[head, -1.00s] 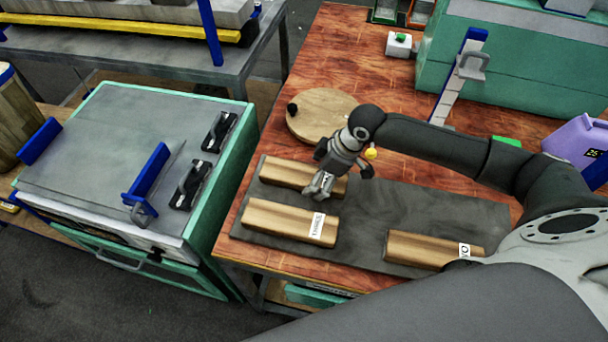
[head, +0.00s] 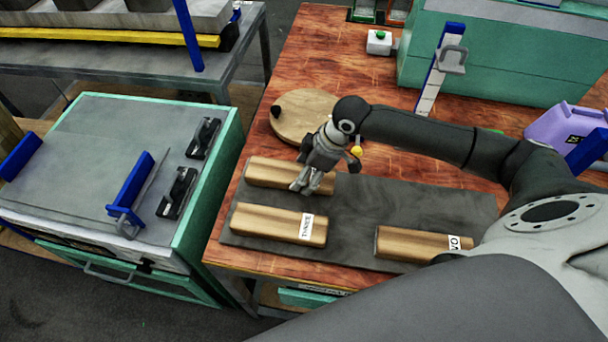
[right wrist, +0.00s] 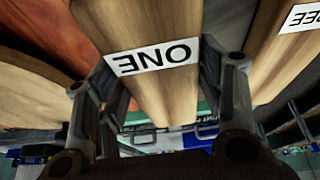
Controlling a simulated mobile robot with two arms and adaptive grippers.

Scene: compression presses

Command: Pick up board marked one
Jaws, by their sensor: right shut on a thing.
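The board marked one (head: 268,173) is a wooden block at the back left of the dark grey mat (head: 362,207). My right gripper (head: 305,183) reaches down over its right part and is shut on it. In the right wrist view the fingers stand on both sides of the board (right wrist: 165,95), whose white label reads ONE. Whether the board touches the mat cannot be told. The board marked three (head: 268,223) lies in front of it, and another board with a partly hidden label (head: 412,244) lies at the front right. My left gripper is not in view.
A round wooden disc (head: 302,112) lies just behind the mat. A grey press with blue handles (head: 95,155) stands to the left. A green machine (head: 490,62) and a purple jug (head: 562,125) are at the back right. The mat's middle is clear.

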